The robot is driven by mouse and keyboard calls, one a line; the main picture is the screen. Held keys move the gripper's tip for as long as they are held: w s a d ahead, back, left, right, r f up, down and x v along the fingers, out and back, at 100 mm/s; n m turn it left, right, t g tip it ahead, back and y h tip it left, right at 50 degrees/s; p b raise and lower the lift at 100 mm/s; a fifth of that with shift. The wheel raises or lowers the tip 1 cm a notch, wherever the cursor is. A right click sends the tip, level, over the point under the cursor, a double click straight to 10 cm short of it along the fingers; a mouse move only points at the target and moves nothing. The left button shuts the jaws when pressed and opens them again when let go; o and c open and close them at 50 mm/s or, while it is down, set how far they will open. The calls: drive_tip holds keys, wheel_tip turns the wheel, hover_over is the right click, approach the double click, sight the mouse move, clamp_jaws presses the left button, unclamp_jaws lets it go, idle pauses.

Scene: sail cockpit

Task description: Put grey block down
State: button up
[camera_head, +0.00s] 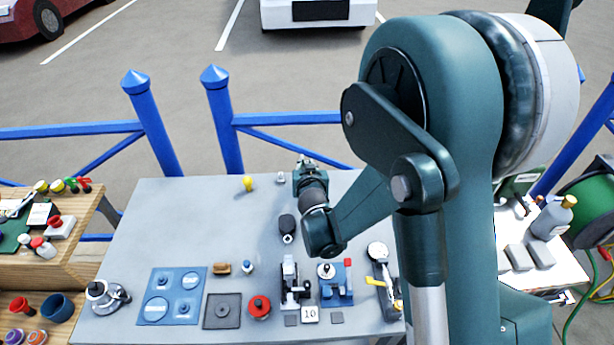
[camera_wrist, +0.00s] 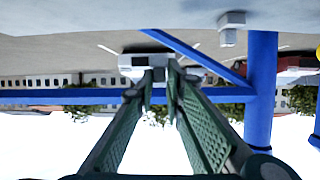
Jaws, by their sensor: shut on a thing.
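My gripper (camera_head: 303,163) is low over the back part of the grey table, its jaws reaching level toward the back edge. In the wrist view its two green fingers (camera_wrist: 160,76) converge, shut on a small grey piece (camera_wrist: 158,74) at the tips. I take it for the grey block; it is small and mostly hidden, and its exact outline is unclear against the pale shape behind it. Whether it touches the table cannot be told. A separate small pale grey stepped piece (camera_head: 281,177) stands left of my gripper; it also shows in the wrist view (camera_wrist: 232,22).
A yellow bulb-shaped piece (camera_head: 249,183) stands farther left. A dark oval-headed tool (camera_head: 286,228) lies nearer. Fixtures, a blue panel (camera_head: 172,296) and a red round piece (camera_head: 259,307) crowd the front. The table's left back (camera_head: 185,215) is clear. Blue railing (camera_head: 225,120) runs behind.

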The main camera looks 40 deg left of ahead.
drive_tip(key=shift+f, duration=0.45)
drive_tip(key=shift+f, duration=2.05)
drive_tip(key=shift+f+b, duration=0.15)
drive_tip(key=shift+b, duration=0.25)
drive_tip(key=o, duration=0.8)
drive_tip(key=shift+r, duration=0.25)
drive_tip(key=p+v, duration=0.1)
drive_tip(key=v, duration=1.1)
